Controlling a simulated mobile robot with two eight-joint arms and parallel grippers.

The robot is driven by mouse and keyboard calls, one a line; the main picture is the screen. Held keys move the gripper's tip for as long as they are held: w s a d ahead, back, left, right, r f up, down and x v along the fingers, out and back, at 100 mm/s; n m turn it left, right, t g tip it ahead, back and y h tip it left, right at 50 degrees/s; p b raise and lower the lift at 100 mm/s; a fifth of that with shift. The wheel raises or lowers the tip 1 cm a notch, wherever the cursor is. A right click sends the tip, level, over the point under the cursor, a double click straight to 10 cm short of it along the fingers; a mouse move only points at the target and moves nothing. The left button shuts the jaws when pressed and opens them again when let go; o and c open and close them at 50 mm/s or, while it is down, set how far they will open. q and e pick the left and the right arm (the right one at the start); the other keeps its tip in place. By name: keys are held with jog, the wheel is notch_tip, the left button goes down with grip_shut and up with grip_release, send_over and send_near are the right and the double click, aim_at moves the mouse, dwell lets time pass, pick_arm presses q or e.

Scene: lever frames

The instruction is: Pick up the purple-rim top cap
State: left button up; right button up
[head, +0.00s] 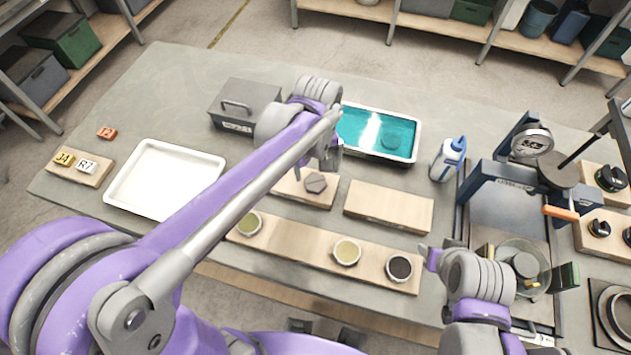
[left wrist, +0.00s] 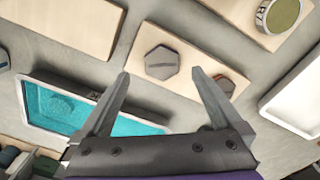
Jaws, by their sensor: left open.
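A long board (head: 300,245) holds several round cups. A teal-filled tray (head: 415,152), a grey box (head: 232,95), an empty white tray (head: 135,205) and a bare board (head: 390,207) stand around. A press (head: 500,180) and black knobs on boards (head: 612,179) are at right.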

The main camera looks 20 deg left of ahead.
aim_at(316, 183)
pick_arm(q)
notch_tip(316, 183, down, 5)
jog(key=shift+a+f, duration=0.15)
grip_shut()
dwell(0.6)
